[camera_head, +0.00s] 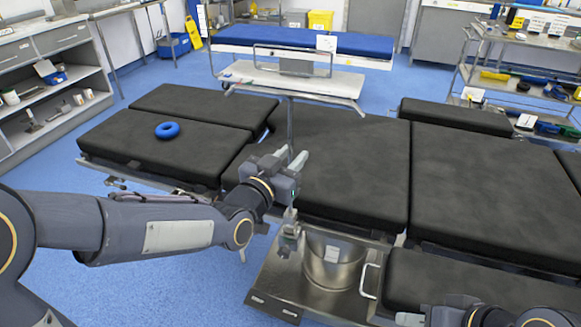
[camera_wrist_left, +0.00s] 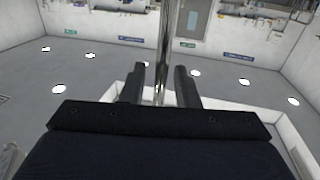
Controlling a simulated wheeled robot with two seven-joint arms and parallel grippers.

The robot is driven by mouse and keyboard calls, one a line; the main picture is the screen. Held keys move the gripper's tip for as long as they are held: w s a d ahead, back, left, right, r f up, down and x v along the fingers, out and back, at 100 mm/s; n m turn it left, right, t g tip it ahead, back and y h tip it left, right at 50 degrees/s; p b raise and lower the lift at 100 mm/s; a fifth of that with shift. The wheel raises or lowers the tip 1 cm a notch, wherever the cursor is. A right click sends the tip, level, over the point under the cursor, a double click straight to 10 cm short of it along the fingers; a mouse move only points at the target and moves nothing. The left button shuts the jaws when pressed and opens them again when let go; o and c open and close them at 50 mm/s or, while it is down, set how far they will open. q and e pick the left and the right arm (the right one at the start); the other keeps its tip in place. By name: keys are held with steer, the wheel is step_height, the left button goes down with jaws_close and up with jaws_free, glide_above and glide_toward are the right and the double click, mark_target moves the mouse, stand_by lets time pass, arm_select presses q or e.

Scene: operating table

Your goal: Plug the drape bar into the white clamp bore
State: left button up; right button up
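The drape bar (camera_head: 290,122) is a thin, shiny metal rod that stands upright at the side of the black operating table. In the left wrist view it also shows (camera_wrist_left: 163,45), between the two fingers. My left gripper (camera_head: 290,159) is around the bar with its fingers apart. In the wrist view (camera_wrist_left: 161,82) gaps show on both sides of the bar. A small pale clamp (camera_head: 289,232) sits below the gripper, in line with the bar. The bar's lower end and the bore are hidden. My right gripper (camera_head: 437,317) is only partly in view at the bottom edge.
The padded operating table (camera_head: 345,160) fills the middle, with a blue ring (camera_head: 167,130) on its left pad. A steel column (camera_head: 333,262) and base stand below. A blue-topped table (camera_head: 300,39) is behind, a loaded cart (camera_head: 525,85) at right, shelves (camera_head: 50,100) at left.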

mark_target(289, 145)
arm_select(q)
jaws_close()
steer(key=shift+r, duration=0.5)
step_height(289, 145, up, 3)
steer(key=shift+f+p, duration=0.2)
steer(key=shift+p, duration=0.2)
steer(key=s+a+r, duration=0.9)
steer(key=a, duration=0.1)
steer(key=shift+s+a+r+p, duration=0.2)
steer(key=shift+a+r+p, duration=0.05)
steer(key=shift+p, duration=0.05)
steer(key=c, duration=0.5)
jaws_free()
